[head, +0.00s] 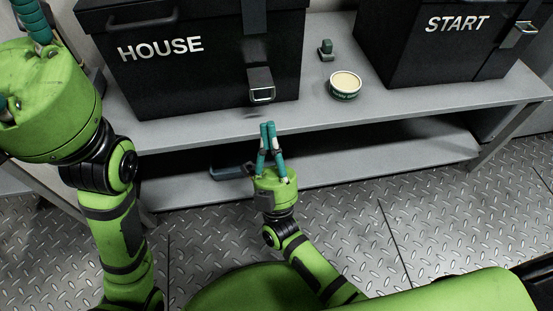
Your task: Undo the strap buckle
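A black box labelled HOUSE (160,75) stands on the grey bench. A dark strap (254,20) runs down its front. Whether the buckle is fastened is too small to tell. My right gripper (268,125) is in front of the bench edge, below the buckle in the picture and apart from it. Its teal fingertips are together with nothing visible between them. My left gripper (32,15) is at the upper left, partly cut off, and its fingertips are unclear.
A second black box labelled START (430,45) stands at the right with its own metal buckle (525,28). A round tub (344,85) and a small green object (326,49) sit between the boxes. A lower shelf (400,150) runs under the bench top (400,108).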

